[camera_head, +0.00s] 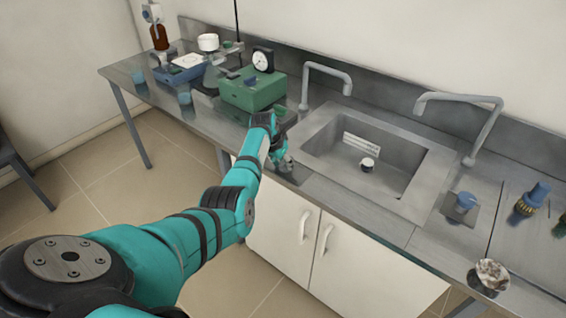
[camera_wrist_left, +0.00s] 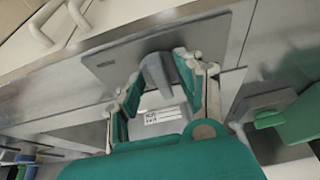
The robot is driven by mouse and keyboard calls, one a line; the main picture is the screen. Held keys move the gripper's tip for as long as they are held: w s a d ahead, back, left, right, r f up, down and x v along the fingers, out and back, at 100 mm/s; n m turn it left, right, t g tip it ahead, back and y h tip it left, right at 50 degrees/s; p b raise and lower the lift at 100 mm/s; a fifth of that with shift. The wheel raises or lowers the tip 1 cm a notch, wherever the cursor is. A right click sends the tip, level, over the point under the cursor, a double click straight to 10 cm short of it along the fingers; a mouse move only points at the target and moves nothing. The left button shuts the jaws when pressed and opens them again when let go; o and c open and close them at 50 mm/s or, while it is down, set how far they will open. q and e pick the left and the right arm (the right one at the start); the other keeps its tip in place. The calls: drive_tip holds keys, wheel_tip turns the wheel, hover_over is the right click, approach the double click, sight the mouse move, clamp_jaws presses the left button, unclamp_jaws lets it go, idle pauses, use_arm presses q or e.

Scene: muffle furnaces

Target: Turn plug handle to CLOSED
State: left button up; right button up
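The plug handle (camera_wrist_left: 154,72) is a grey lever on a flat grey plate (camera_wrist_left: 205,38) at the front of the sink counter. The plate's dark edge also shows in the head view (camera_head: 297,176), left of the sink, mostly hidden by my arm. My left gripper (camera_head: 284,163) is low over this plate. In the left wrist view, my left gripper (camera_wrist_left: 157,78) is open, with one finger on each side of the handle. I cannot tell whether either finger touches it. My right gripper is not in view.
The sink (camera_head: 385,180) holds a small white-topped object (camera_head: 367,165) and has a label on its back wall. A green box (camera_head: 252,92) with a dial stands behind my left gripper. Two taps rise behind the sink. A blue-knobbed fitting (camera_head: 464,203) stands to the right.

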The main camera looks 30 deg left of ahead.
use_arm(q)
drive_tip(key=shift+c, duration=0.4)
clamp_jaws()
